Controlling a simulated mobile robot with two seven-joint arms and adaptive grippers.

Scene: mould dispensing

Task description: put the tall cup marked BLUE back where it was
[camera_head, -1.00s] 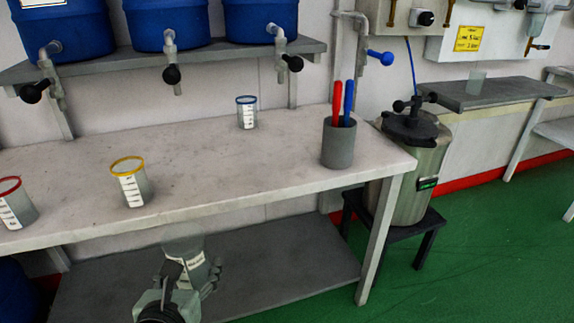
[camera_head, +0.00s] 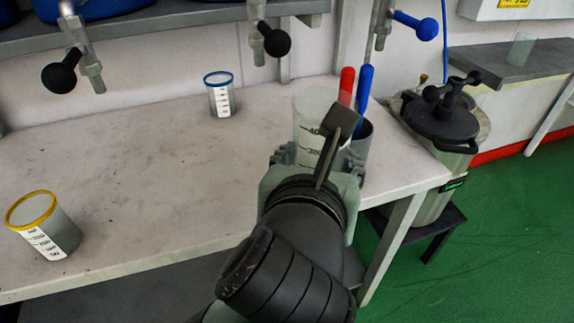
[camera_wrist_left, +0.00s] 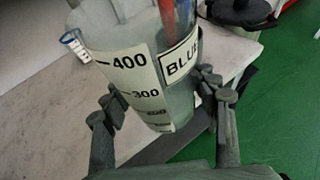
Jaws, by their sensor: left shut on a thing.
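The tall clear cup marked BLUE (camera_wrist_left: 135,75) fills the middle of the left wrist view, with its BLUE label and scale facing me. My left gripper (camera_wrist_left: 158,97) is shut around it, one finger on each side. In the head view the cup (camera_head: 311,112) looks upright above the right end of the table, and my left gripper (camera_head: 316,160) hides its lower part. I cannot tell whether its base touches the table. My right gripper is not in view.
A grey holder (camera_head: 364,140) with a red and a blue stick stands just behind the cup. A blue-rimmed cup (camera_head: 220,96) and a yellow-rimmed cup (camera_head: 42,226) stand on the table (camera_head: 150,160). Taps hang above its back. A metal vessel (camera_head: 443,125) stands right.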

